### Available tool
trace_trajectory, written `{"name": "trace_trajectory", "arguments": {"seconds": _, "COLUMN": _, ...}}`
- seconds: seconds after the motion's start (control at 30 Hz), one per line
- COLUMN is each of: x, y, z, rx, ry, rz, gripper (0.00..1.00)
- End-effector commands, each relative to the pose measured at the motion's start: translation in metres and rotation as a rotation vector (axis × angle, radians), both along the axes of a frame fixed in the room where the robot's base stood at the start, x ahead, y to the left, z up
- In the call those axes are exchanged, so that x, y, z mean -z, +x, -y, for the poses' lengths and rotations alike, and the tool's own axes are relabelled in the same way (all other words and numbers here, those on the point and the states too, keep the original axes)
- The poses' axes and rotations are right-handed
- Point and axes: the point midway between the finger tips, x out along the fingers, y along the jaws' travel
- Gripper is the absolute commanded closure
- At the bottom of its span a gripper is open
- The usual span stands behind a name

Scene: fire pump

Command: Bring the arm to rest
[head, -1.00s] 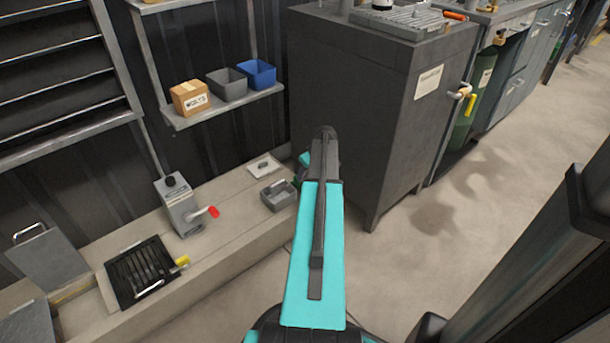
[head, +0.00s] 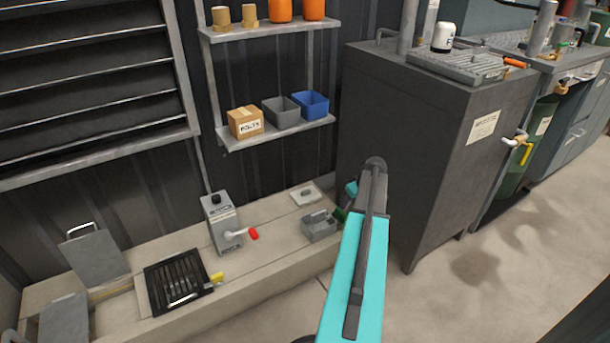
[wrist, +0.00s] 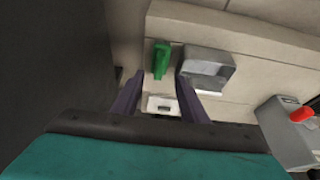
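My arm, teal with a dark grey bar, reaches from the bottom of the head view toward the concrete ledge (head: 255,262). My gripper (wrist: 159,84) shows in the wrist view with its two dark fingers apart and nothing visible between them. In the head view it is mostly hidden behind my arm. A green object (wrist: 160,58) lies beyond the fingertips on the ledge; a bit of it also shows beside my arm in the head view (head: 340,214). A small grey open box (wrist: 207,68) lies right of it, also seen in the head view (head: 320,229).
A dark grey cabinet (head: 420,150) stands close right of my arm. A shelf (head: 275,135) holds a bolts carton and two bins. A lever box with a red knob (head: 222,222) and a black grate (head: 178,283) are on the ledge. The floor at right (head: 520,235) is clear.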

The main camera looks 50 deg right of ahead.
Motion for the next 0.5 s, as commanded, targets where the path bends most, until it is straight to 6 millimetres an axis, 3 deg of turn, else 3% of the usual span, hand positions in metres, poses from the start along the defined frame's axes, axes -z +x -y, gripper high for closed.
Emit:
{"name": "trace_trajectory", "arguments": {"seconds": 0.17, "x": 0.000, "y": 0.000, "z": 0.000, "rx": 0.000, "ry": 0.000, "rz": 0.000, "gripper": 0.60}}
{"name": "trace_trajectory", "arguments": {"seconds": 0.27, "x": 0.000, "y": 0.007, "z": -0.012, "rx": -0.007, "ry": 0.011, "rz": -0.006, "gripper": 0.60}}
{"name": "trace_trajectory", "arguments": {"seconds": 0.37, "x": 0.002, "y": 0.018, "z": -0.032, "rx": -0.017, "ry": 0.032, "rz": -0.018, "gripper": 0.60}}
{"name": "trace_trajectory", "arguments": {"seconds": 0.5, "x": 0.007, "y": 0.040, "z": -0.078, "rx": -0.038, "ry": 0.072, "rz": -0.049, "gripper": 0.60}}
